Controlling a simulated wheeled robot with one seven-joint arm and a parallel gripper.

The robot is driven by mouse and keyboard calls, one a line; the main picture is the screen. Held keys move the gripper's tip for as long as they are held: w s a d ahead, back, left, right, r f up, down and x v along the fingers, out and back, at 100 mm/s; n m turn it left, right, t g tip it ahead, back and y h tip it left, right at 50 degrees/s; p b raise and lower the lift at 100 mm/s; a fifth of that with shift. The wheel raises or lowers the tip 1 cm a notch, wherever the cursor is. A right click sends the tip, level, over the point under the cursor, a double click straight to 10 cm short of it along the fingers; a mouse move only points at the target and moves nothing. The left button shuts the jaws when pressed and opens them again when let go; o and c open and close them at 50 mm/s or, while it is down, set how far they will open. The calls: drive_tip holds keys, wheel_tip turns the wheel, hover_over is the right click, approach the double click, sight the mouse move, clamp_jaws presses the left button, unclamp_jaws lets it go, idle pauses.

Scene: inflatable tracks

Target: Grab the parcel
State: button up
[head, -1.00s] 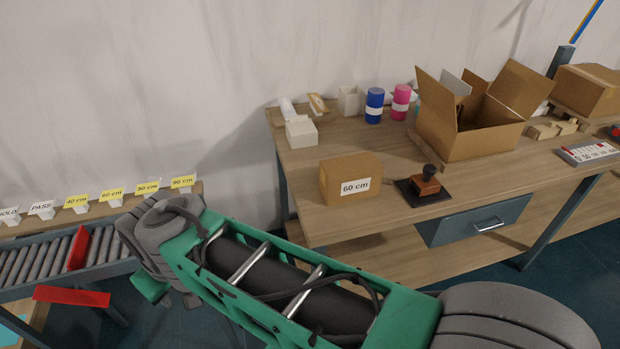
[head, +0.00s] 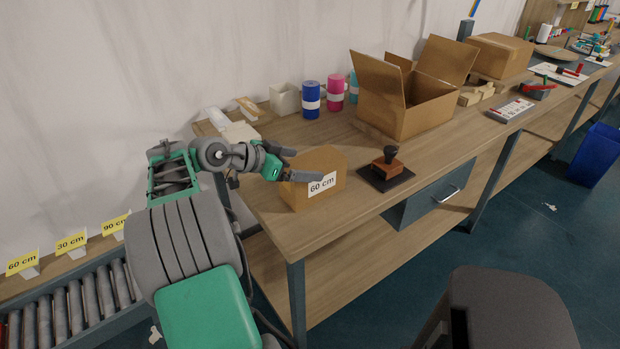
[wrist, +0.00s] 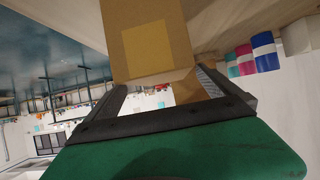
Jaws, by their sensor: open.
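In the wrist view the parcel (wrist: 148,40) lies just beyond and between the spread fingers (wrist: 160,88). Whether the fingers touch it cannot be told.
A stamp on a dark pad (head: 386,170) stands right of the parcel. Behind are a white box (head: 240,133), a blue cup (head: 310,100), a pink cup (head: 336,94) and a large open carton (head: 405,110). A roller conveyor (head: 75,308) is at lower left.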

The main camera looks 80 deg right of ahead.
drive_tip(key=x, duration=0.4)
drive_tip(key=shift+s+d+f, duration=0.2)
drive_tip(key=shift+d, duration=0.1)
drive_tip(key=c, duration=2.1)
